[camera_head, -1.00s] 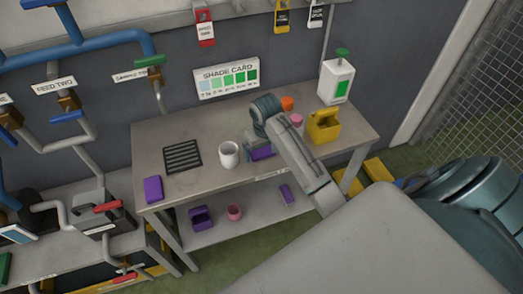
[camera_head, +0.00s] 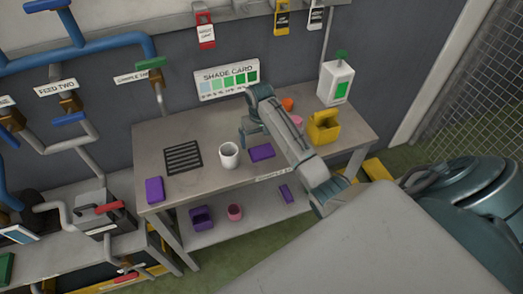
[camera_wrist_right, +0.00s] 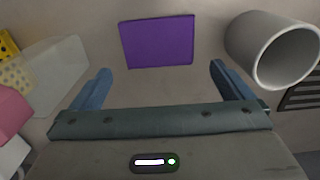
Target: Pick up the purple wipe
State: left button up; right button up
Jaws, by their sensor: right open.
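A flat purple wipe (camera_head: 261,152) lies on the grey table, just right of the white mug. It also shows in the right wrist view (camera_wrist_right: 157,41), flat and apart from the fingers. My right gripper (camera_wrist_right: 160,82) is open and empty, with the wipe ahead of its two blue fingers. In the head view the right arm comes over the table from the right, and its gripper (camera_head: 246,130) is above and behind the wipe. Another flat purple piece (camera_head: 155,190) lies at the table's left front corner. My left gripper is not in view.
The white mug (camera_head: 229,155) stands close beside the wipe. A black grille (camera_head: 183,157) is at left. The lower shelf holds purple items.

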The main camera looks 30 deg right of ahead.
aim_at(260, 147)
notch_tip(260, 147, down, 3)
jog(key=shift+f+p, duration=0.1)
jog(key=shift+p, duration=0.55)
jog(key=shift+f, duration=0.3)
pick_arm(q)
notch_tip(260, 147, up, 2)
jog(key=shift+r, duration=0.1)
pick_arm(e)
jog(key=c, duration=1)
jog(key=shift+o, duration=0.2)
jog(key=shift+r, duration=0.1)
